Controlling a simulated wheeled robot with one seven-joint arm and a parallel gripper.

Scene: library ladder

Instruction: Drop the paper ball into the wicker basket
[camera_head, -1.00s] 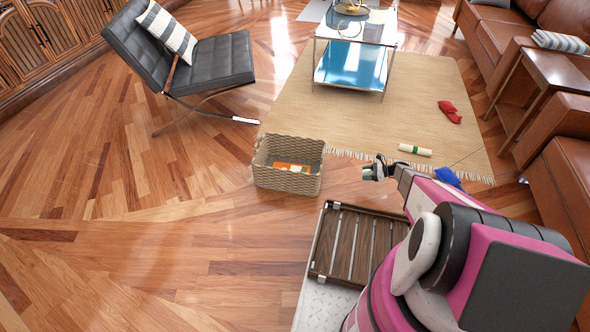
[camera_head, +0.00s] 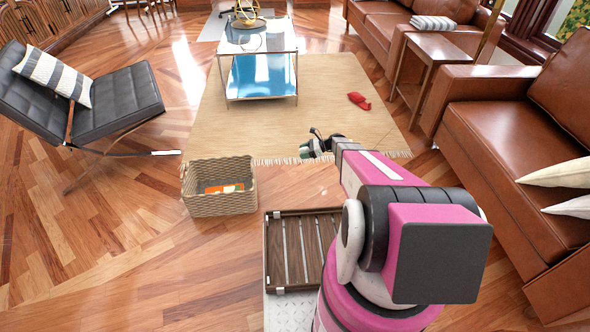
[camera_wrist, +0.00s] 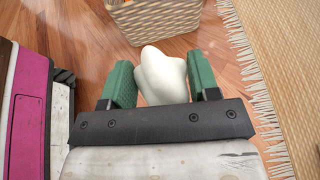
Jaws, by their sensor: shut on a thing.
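The wicker basket (camera_head: 218,201) stands on the wood floor by the rug's near left corner, with something orange and white inside. It also shows at the top of the wrist view (camera_wrist: 158,20). My gripper (camera_head: 318,143) is over the rug's near edge, to the right of the basket and apart from it. In the wrist view my gripper (camera_wrist: 162,82) has its green fingers shut on the white paper ball (camera_wrist: 160,72), a lumpy piece. In the head view the ball is hard to make out at the gripper.
A fringed beige rug (camera_head: 330,90) holds a glass table (camera_head: 258,75) and a red cloth (camera_head: 359,100). A black chair (camera_head: 118,103) stands left and a brown leather sofa (camera_head: 510,130) right. A slatted wooden tray (camera_head: 276,250) is in front of me. Floor around the basket is clear.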

